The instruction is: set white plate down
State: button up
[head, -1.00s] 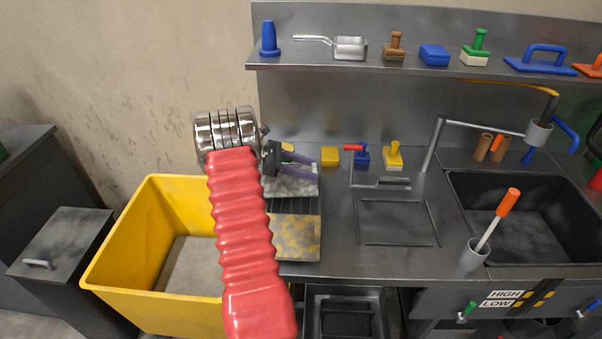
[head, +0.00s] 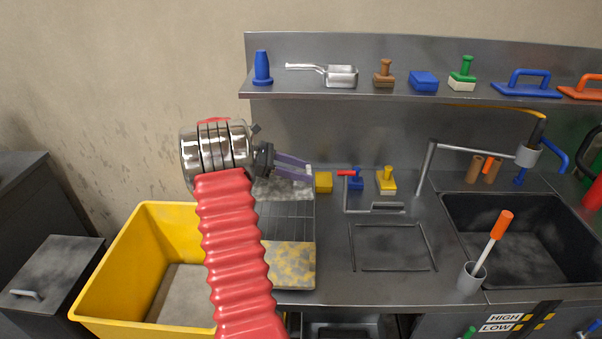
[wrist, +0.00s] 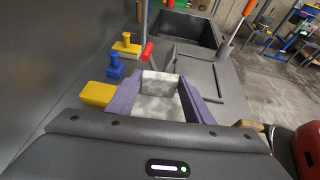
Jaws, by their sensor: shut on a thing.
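My gripper (head: 307,171) has purple fingers pointing right, over the back left of the steel worktop. It is shut on the white plate (wrist: 158,88), which shows whitish with grey mottling between the fingers in the wrist view. In the head view only a small pale bit shows at the fingertips. Whether the plate touches anything beneath cannot be told. Below the gripper, a mottled grey-white slab (head: 270,190) lies at the back of a dark slatted rack (head: 288,223), partly hidden by my wrist.
A yellow-speckled slab (head: 292,262) lies at the rack's front. A yellow block (head: 323,182), blue stamp (head: 355,180) and yellow stamp (head: 386,181) stand right of the gripper. A yellow bin (head: 125,270) is left, a sink (head: 520,240) far right. The worktop around the square outline (head: 392,247) is clear.

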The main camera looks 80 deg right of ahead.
dwell(0.3)
jog(key=w+a+f+n+t+h, duration=0.2)
jog(key=w+a, duration=0.3)
jog(key=w, duration=0.4)
jog(key=w+a+f+n+t+h, duration=0.1)
jog(key=w+a+n+t+h, duration=0.15)
jog(key=w+a, duration=0.4)
jog(key=w+a+f+n+t+h, duration=0.1)
jog(key=w+a+f+n+h, duration=0.15)
jog(key=w, duration=0.85)
jog(key=w+a+f+n+t+h, duration=0.1)
jog(key=w+a+n+t, duration=0.2)
jog(key=w+a, duration=0.45)
jog(key=w+a+f+n+t+h, duration=0.1)
jog(key=w+a+f+n+t, duration=0.2)
jog(key=a, duration=0.8)
jog(key=w+a+f+n+t+y, duration=0.1)
jog(key=a+n+t, duration=0.3)
jog(key=a, duration=1.2)
jog(key=w+a+f+n+t+y, duration=0.1)
jog(key=a+f+n+t, duration=0.3)
jog(key=a, duration=1.2)
jog(key=shift+w+f+n+t+y, duration=0.2)
jog(key=shift+w+n+t+y, duration=0.2)
jog(key=shift+t, duration=0.55)
jog(key=shift+s, duration=0.15)
